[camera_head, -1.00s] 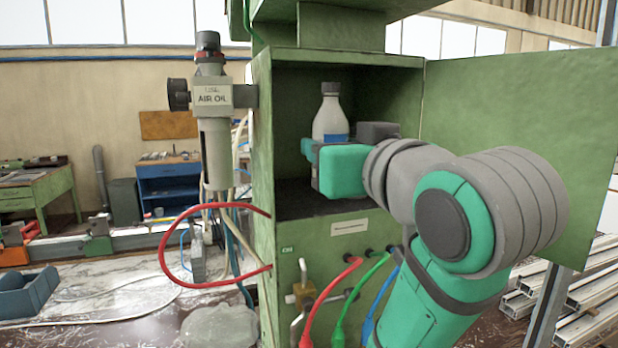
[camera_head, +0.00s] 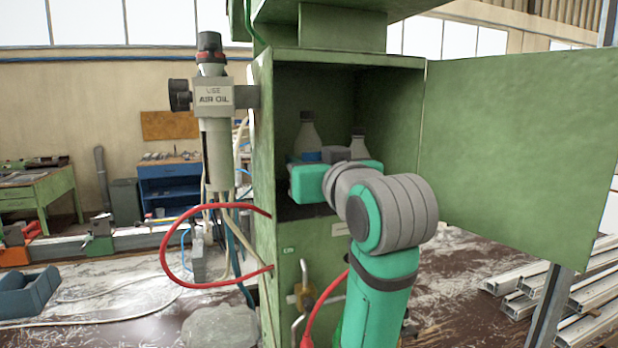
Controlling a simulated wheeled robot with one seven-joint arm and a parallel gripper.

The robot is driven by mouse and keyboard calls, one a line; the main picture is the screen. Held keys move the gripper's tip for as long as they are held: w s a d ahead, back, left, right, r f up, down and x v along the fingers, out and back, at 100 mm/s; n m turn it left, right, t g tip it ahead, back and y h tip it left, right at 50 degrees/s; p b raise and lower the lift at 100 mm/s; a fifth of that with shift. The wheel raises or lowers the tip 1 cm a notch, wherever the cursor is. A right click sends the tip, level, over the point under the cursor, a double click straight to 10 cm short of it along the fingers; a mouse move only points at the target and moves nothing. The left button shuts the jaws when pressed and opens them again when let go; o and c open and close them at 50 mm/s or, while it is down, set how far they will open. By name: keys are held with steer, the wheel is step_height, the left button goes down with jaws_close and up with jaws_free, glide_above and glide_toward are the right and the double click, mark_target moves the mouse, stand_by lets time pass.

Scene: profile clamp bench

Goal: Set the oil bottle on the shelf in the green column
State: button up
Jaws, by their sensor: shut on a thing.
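A pale bottle with a dark cap and a blue label (camera_head: 308,132), the oil bottle, is upright inside the open compartment of the green column (camera_head: 262,150). My gripper (camera_head: 312,178) reaches into the compartment and is shut on this bottle. The green gripper body hides the bottle's lower part, so I cannot tell whether its base touches the shelf (camera_head: 292,211). A second pale bottle with a dark cap (camera_head: 358,145) stands to the right, behind my gripper, with its lower part hidden.
The compartment's green door (camera_head: 520,150) stands open to the right. An air-oil unit (camera_head: 213,97) is mounted on the column's left side. A red hose (camera_head: 168,245) loops out in front of it. Metal profiles (camera_head: 560,285) lie at the lower right.

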step_height(320, 180, down, 2)
steer(key=shift+d+f, duration=0.1)
steer(key=shift+f, duration=0.1)
steer(key=shift+w+f, duration=0.2)
steer(key=shift+f, duration=0.05)
steer(key=shift+s+d+f, duration=0.1)
steer(key=o, duration=1.1)
steer(key=shift+r, duration=0.2)
steer(key=v, duration=1.2)
